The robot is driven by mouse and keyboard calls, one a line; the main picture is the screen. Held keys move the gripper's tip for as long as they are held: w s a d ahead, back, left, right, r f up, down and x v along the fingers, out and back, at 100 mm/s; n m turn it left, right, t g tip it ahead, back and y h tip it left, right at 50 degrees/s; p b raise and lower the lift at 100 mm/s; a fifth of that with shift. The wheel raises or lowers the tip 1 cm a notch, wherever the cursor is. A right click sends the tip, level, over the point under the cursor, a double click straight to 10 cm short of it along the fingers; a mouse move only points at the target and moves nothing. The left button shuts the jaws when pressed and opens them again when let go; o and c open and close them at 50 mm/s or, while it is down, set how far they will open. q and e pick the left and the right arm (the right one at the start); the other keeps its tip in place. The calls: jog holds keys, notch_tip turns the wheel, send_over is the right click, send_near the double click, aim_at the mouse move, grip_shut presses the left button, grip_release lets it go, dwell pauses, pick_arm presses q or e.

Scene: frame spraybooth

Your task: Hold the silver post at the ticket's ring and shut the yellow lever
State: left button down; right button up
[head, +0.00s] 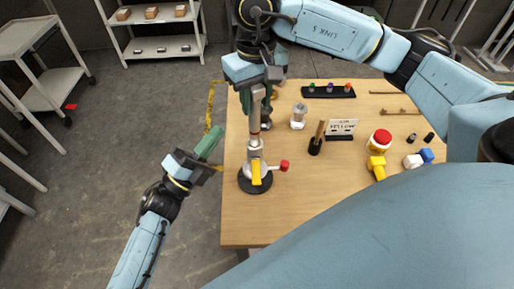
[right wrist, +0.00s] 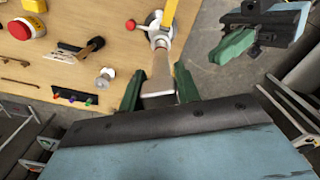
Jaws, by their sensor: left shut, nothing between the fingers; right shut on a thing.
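The silver post (head: 254,146) stands upright on a round dark base (head: 246,184) at the table's left edge. A yellow lever (head: 256,173) hangs down at its foot, and a red-knobbed lever (head: 284,166) points right. My right gripper (head: 258,92) is shut on the upper post; the post also shows between the green fingers in the right wrist view (right wrist: 159,72). The ticket (head: 342,127) stands on the table; its lower line seems to read YELLOW, the rest is too small. My left gripper (head: 209,144) is shut and empty, left of the post and apart from it.
On the wooden table (head: 300,215) stand a dark holder with a wooden handle (head: 316,140), a clear-and-white jar (head: 298,117), a red-topped yellow button (head: 380,141) and a rack of coloured knobs (head: 328,90). The table's front is clear. Shelves stand behind and left.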

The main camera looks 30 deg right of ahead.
aim_at(257, 178)
pick_arm(q)
jog(key=s+d+r+m+g+y, duration=0.2)
jog(key=s+d+r+m+g, duration=0.15)
jog(key=m+g, duration=0.45)
jog(key=s+d+r+m+g+y, duration=0.1)
jog(key=s+d+r+m+g, duration=0.1)
jog(key=s+r+m+g, duration=0.55)
jog(key=s+d+f+m+t+y, duration=0.25)
jog(key=s+m+y, duration=0.45)
jog(key=m+y, duration=0.9)
jog(key=w+a+f+m+t+y, duration=0.1)
jog(key=w+a+m+t, duration=0.3)
jog(key=m+t, duration=0.7)
jog(key=w+m+y, duration=0.1)
jog(key=w+m, duration=0.1)
jog(key=shift+w+f+m+y, duration=0.25)
jog(key=shift+f+m+y, duration=0.05)
jog(key=shift+m, duration=0.05)
jog(key=shift+f, duration=0.15)
jog(key=x, duration=0.9)
jog(key=s+x, duration=0.1)
jog(key=x, duration=0.3)
jog(key=shift+a+f, duration=0.25)
jog(key=shift+f, duration=0.25)
